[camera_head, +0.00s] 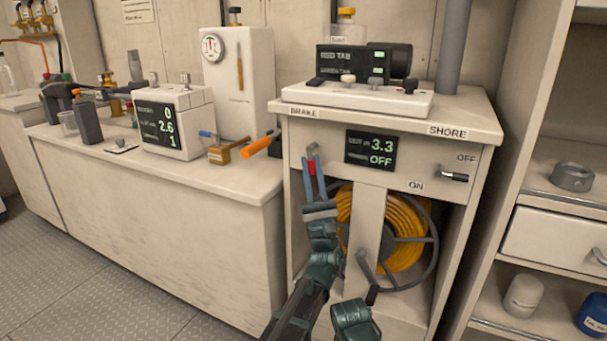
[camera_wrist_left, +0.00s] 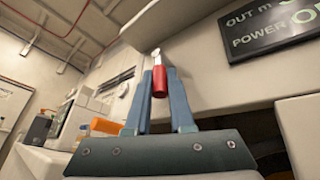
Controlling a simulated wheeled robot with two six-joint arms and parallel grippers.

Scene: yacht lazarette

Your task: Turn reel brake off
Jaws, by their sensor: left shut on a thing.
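The reel brake lever (camera_head: 312,165) has a red grip and sits on the cabinet's left front, below the BRAKE label (camera_head: 304,112). My left gripper (camera_head: 313,176) is shut on the red grip, its two blue-grey fingers on either side. In the left wrist view the red grip (camera_wrist_left: 160,82) stands between the fingers, with a pale metal tip above it. The display (camera_head: 370,150) reads 3.3 and OFF. The orange hose reel (camera_head: 402,228) sits in the open bay below.
A crank handle (camera_head: 367,278) hangs in front of the reel. The shore switch (camera_head: 454,176) is at right, between the ON and OFF labels. An orange-handled tool (camera_head: 258,146) lies at the left counter's edge. Open shelves (camera_head: 565,200) stand at right.

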